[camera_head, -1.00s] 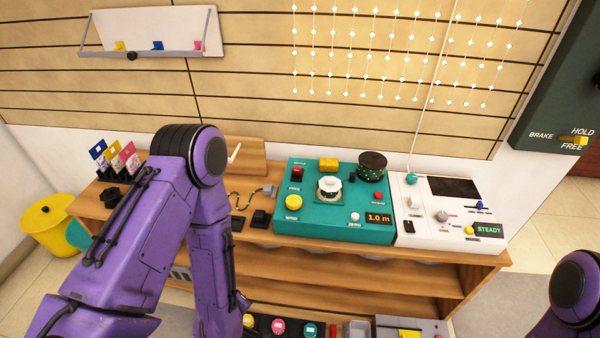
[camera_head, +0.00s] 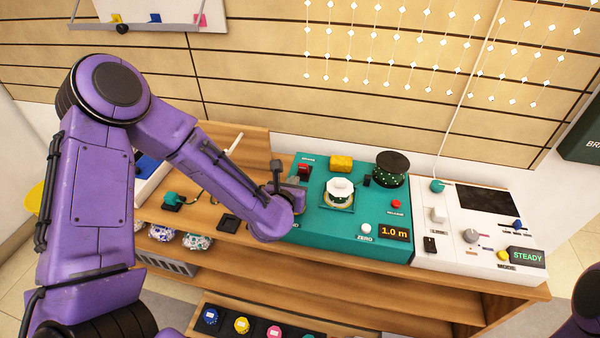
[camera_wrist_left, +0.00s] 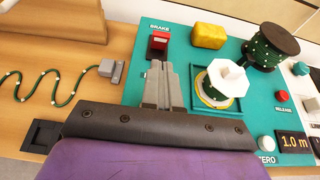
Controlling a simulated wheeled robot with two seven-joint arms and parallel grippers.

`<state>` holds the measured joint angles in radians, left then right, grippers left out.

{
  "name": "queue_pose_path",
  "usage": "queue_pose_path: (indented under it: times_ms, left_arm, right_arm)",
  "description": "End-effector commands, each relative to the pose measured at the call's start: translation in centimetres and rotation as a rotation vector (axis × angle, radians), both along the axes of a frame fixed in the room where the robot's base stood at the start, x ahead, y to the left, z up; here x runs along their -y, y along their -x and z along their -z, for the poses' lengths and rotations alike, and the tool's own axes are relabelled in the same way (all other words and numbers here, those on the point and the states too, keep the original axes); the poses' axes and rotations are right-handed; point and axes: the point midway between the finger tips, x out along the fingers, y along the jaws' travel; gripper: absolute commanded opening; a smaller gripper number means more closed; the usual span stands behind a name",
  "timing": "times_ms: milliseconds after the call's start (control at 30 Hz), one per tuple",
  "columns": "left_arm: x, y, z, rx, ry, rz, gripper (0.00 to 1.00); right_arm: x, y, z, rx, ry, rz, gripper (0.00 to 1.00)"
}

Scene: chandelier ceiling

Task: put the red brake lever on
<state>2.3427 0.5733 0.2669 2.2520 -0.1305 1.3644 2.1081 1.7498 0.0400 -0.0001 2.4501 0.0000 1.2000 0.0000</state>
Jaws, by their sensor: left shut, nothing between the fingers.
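The red brake lever (camera_head: 303,170) is at the back left corner of the teal panel (camera_head: 320,223). In the left wrist view the red lever (camera_wrist_left: 159,42) sits in a dark red housing just below the word BRAKE. Its on or off position is not clear. My left gripper (camera_head: 298,183) is over the panel's left edge, partly hidden by its own wrist in the head view. In the left wrist view its grey fingers (camera_wrist_left: 160,66) are together, empty, with the tips just on the near side of the lever. I cannot tell whether they touch it. My right gripper is out of view.
Right of the lever are a yellow block (camera_head: 341,162), a white-topped spool (camera_head: 340,188), a dark green drum (camera_head: 390,169) and a red RELEASE button (camera_head: 396,204). The display (camera_head: 394,232) reads 1.0 m. A white console (camera_head: 460,238) with a STEADY display stands farther right.

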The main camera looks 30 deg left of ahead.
Motion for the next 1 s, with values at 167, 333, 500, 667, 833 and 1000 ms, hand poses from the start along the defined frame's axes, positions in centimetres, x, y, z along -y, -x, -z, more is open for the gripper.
queue_pose_path:
  times_ms: [167, 333, 500, 667, 833, 1000]
  left_arm:
    - [-0.9, -3.2, 1.4, -0.001, -0.003, -0.001, 0.00]
    - [-1.7, -5.8, 2.6, -0.002, -0.003, -0.002, 0.00]
    - [-2.0, -7.1, 3.2, -0.001, -0.001, -0.001, 0.00]
    - [-2.1, -7.4, 3.3, -0.001, -0.001, -0.001, 0.00]
    - [-2.1, -7.3, 3.3, -0.001, -0.001, -0.001, 0.00]
    - [-2.6, -7.2, 2.9, -0.016, 0.004, -0.011, 0.00]
  right_arm:
    - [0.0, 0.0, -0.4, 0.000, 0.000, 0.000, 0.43]
    - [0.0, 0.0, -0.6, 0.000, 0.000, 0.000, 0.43]
    - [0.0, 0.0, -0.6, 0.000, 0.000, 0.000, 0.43]
    - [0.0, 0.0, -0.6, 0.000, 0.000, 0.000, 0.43]
    - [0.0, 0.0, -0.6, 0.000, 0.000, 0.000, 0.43]
    - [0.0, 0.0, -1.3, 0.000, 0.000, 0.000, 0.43]
